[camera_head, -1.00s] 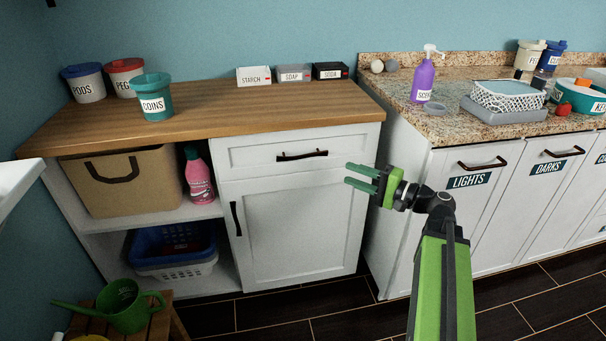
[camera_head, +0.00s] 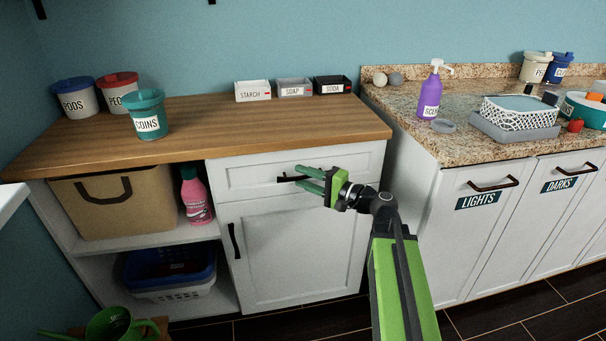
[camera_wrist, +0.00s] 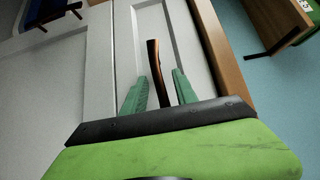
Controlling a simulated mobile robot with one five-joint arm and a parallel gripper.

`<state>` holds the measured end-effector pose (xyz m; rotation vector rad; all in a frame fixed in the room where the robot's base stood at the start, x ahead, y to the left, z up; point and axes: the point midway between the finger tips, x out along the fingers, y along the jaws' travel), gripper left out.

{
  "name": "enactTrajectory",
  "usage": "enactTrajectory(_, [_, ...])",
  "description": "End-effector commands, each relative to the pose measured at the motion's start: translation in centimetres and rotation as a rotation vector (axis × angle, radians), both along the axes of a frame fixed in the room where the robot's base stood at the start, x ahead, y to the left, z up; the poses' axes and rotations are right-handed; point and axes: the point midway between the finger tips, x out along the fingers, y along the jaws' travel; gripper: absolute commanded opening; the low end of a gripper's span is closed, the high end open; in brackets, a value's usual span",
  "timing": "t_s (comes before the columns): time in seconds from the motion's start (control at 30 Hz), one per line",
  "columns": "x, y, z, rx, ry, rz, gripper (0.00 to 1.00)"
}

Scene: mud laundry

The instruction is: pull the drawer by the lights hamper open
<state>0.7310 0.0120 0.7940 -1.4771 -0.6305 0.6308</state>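The white drawer (camera_head: 245,174) sits under the wooden counter, left of the LIGHTS hamper front (camera_head: 477,200). It looks shut, flush with its cabinet. Its dark bar handle (camera_head: 284,179) is partly hidden behind my gripper's fingers. My gripper (camera_head: 300,178) is at the handle's right part, its green fingers pointing left. In the wrist view, the handle (camera_wrist: 154,60) runs between the two open fingers (camera_wrist: 160,88), with a visible gap on both sides. The drawer front (camera_wrist: 152,25) lies behind it.
Below the drawer is a cabinet door with a vertical handle (camera_head: 234,241). Open shelves at left hold a tan bin (camera_head: 110,210) and a pink bottle (camera_head: 195,198). The granite counter (camera_head: 415,125) juts forward at right. A green watering can (camera_head: 110,325) stands at lower left.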

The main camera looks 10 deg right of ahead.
Motion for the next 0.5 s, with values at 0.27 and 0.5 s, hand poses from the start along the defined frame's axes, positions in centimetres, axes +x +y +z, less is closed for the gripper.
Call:
enactTrajectory(0.27, [0.10,-0.53,0.00,0.000,0.000,-0.010,0.35])
enactTrajectory(0.5, [0.10,-0.95,0.00,0.000,0.000,-0.016,0.07])
